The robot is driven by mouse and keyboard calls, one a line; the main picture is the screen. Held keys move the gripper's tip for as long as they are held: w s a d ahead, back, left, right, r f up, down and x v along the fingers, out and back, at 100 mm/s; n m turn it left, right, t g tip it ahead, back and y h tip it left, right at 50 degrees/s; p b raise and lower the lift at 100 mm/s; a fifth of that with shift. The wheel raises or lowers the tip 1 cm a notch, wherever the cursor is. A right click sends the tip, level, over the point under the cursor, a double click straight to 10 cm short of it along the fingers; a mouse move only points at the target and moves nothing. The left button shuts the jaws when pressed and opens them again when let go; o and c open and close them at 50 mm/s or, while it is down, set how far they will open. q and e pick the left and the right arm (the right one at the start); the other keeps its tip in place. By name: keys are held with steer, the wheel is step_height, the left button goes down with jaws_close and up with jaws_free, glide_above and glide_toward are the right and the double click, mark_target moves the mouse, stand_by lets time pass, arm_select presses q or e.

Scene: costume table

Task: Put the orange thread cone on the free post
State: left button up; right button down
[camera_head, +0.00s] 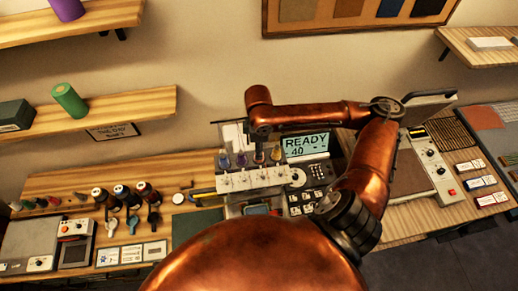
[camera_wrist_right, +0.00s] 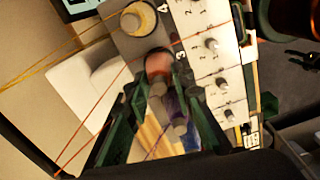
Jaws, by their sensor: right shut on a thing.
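The orange thread cone (camera_wrist_right: 158,63) is between the fingers of my right gripper (camera_wrist_right: 160,88) in the right wrist view, beside the printed number 3 on the machine's thread stand (camera_wrist_right: 118,40). The gripper is shut on it. In the head view my right gripper (camera_head: 259,143) points down over the row of cones, and the orange cone (camera_head: 259,157) shows just below it. A yellow cone (camera_wrist_right: 138,18) stands by number 4, and a purple cone (camera_wrist_right: 175,112) is on the other side. The post under the orange cone is hidden, so I cannot tell whether the cone is fully seated. My left gripper is not in view.
The white embroidery machine (camera_head: 250,179) stands below the cones, with a READY screen (camera_head: 305,145) at its right. Thin threads cross near the gripper in the wrist view. Shelves hang at upper left.

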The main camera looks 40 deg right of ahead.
steer(key=shift+f, duration=0.2)
steer(key=c, duration=1.7)
jaws_free()
steer(key=shift+o, duration=0.2)
step_height(320, 180, up, 12)
steer(key=shift+r, duration=0.2)
